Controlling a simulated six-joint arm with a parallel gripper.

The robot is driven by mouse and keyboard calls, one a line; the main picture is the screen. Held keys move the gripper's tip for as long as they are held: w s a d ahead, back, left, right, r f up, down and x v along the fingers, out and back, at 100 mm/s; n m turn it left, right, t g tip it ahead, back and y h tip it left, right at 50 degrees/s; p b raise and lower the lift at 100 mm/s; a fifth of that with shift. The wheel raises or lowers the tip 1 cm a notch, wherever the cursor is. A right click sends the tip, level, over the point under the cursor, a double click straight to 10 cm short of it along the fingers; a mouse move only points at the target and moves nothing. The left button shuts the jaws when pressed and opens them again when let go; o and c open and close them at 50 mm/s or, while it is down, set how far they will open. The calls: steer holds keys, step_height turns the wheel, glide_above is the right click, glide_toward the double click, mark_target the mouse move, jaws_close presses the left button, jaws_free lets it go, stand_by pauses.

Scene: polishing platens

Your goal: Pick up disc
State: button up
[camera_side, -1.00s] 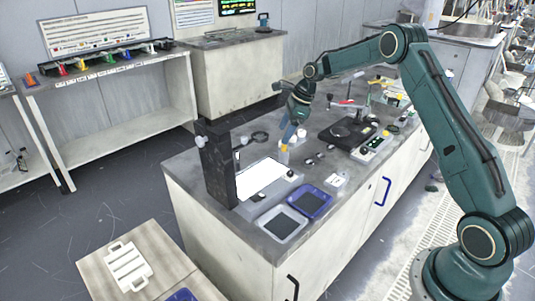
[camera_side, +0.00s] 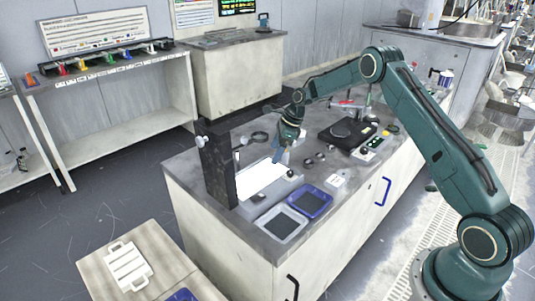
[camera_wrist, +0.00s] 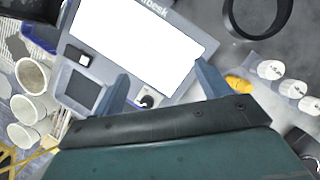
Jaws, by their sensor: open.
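My gripper (camera_side: 281,158) is low above the bench beside the right end of the bright white panel (camera_side: 258,180). In the wrist view its two blue-grey fingers stand apart (camera_wrist: 162,74), with the panel (camera_wrist: 140,40) and a small dark knob (camera_wrist: 146,101) beyond the gap. Nothing is held. I cannot tell for certain which thing is the disc. Two small dark round pieces (camera_side: 308,161) lie on the bench right of the gripper. A dark ring (camera_side: 258,138) lies behind the panel and shows at the top of the wrist view (camera_wrist: 232,25).
A dark upright post (camera_side: 217,170) stands left of the panel. A grey tray (camera_side: 281,224) and a blue tray (camera_side: 310,203) sit at the front edge. A black polishing unit (camera_side: 341,132) is to the right. White-topped containers (camera_wrist: 271,70) stand close to the right finger.

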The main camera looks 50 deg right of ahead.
mark_target(268, 166)
steer(key=shift+w+a+f, duration=0.1)
steer(key=shift+a+f, duration=0.05)
steer(key=shift+f, duration=0.25)
steer(key=shift+x, duration=2.6)
steer(key=c, duration=1.1)
steer(key=shift+r, duration=0.15)
step_height(268, 166, up, 20)
steer(key=shift+f, duration=0.1)
